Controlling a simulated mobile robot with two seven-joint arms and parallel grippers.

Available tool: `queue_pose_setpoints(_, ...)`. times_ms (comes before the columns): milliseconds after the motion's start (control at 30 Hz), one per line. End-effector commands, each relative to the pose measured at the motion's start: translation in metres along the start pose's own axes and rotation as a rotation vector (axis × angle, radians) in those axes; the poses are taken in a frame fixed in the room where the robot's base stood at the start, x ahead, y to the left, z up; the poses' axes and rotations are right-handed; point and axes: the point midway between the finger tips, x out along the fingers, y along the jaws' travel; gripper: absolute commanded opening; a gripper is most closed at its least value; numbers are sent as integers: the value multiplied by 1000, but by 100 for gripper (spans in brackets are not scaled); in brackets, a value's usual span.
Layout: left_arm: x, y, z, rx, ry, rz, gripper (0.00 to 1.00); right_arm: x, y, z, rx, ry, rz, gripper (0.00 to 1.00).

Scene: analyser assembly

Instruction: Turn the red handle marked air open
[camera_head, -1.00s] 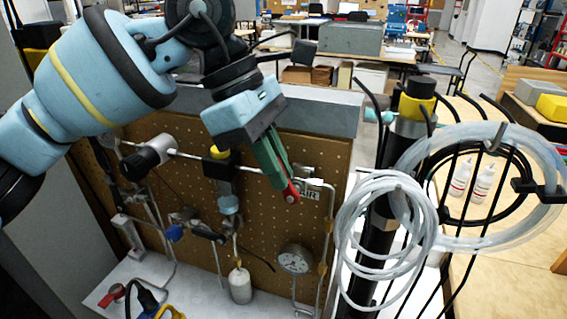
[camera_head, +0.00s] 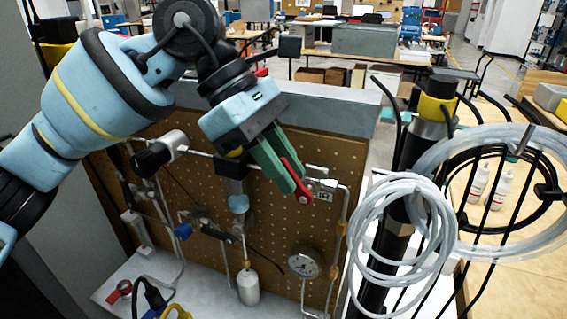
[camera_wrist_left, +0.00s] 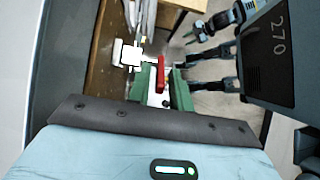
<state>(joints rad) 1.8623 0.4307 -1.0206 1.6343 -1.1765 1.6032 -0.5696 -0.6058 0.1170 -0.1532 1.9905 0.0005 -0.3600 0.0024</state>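The red handle (camera_head: 292,180) is on the upper right of the brown pegboard panel (camera_head: 190,200), by a white label plate (camera_head: 325,187) that is partly covered. My left gripper (camera_head: 279,165) reaches down to it with its two green fingers. They stand apart, one on each side of the handle. In the left wrist view the red handle (camera_wrist_left: 161,74) shows between the green fingers (camera_wrist_left: 162,92), with a narrow gap that looks unclosed. Whether a finger touches the handle is hard to tell.
A pressure gauge (camera_head: 304,263) and a white bottle (camera_head: 248,287) sit low on the panel. A black cylinder (camera_head: 393,215) with coiled clear tubing (camera_head: 385,265) stands close on the right. A grey ledge (camera_head: 335,112) runs along the panel top.

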Motion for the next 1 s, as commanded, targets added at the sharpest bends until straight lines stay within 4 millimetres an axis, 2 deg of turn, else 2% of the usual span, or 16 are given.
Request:
queue_pose_setpoints(67, 0, 0, 0, 0, 0, 0, 30, 0, 0, 0, 0, 0, 0, 36)
queue_pose_setpoints(567, 0, 0, 2, 1, 20, 1, 30, 0, -2, -1, 7, 1, 1, 36)
queue_pose_setpoints(767, -2, -1, 11, 4, 151, 6, 30, -3, -1, -13, 4, 22, 3, 36)
queue_pose_setpoints(1000, 2, 0, 24, 5, 404, 6, 30, -6, 0, -26, -1, 44, 5, 36)
